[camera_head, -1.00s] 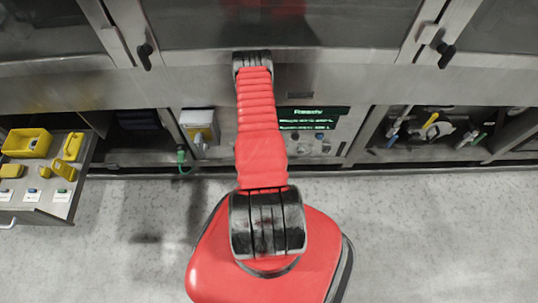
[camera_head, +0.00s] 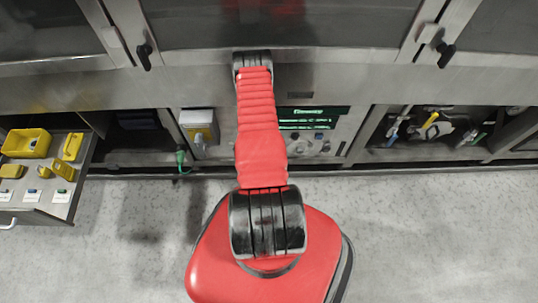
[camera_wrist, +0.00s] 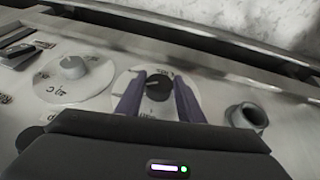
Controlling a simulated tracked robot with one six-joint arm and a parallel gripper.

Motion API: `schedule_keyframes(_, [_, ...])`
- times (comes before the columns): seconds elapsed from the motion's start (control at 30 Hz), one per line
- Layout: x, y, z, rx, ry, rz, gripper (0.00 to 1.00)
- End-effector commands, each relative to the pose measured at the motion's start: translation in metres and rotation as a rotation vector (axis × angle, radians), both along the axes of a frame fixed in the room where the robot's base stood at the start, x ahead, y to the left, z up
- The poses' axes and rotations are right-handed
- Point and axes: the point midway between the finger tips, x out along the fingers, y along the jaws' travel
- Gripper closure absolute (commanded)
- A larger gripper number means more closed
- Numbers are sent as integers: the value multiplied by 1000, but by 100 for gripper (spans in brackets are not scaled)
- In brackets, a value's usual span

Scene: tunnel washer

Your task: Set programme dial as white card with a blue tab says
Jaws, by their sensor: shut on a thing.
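In the wrist view, the programme dial (camera_wrist: 158,86) has a dark round knob on a pale marked plate. The two purple fingers of my gripper (camera_wrist: 159,88) stand on either side of the knob and are shut on it. The plate's lettering is too small to read. In the head view, my arm hides the gripper and this dial. Small white cards lie at the front of the open drawer at left; the middle card (camera_head: 32,196) seems to have a blue tab, but its writing is unreadable.
A lighter knob (camera_wrist: 73,67) on a plate marked 40 C sits left of the dial, and a round dark fitting (camera_wrist: 246,115) sits right. The drawer (camera_head: 60,210) juts out at left.

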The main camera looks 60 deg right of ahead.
Motion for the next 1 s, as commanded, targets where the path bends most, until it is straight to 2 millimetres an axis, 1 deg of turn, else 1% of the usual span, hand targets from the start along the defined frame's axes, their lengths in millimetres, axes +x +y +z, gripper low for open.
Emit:
schedule_keyframes(0.03, [-3,-2,0,-4,0,-12,88])
schedule_keyframes(0.3, [-4,-3,1,-5,0,-13,88])
schedule_keyframes(0.33, [-4,-2,1,-5,0,-13,64])
schedule_keyframes(0.57, [-2,-2,1,-4,0,-8,48])
schedule_keyframes(0.83, [0,-1,1,-3,-1,-3,48])
schedule_keyframes(1.0, [0,2,7,-1,0,-1,48])
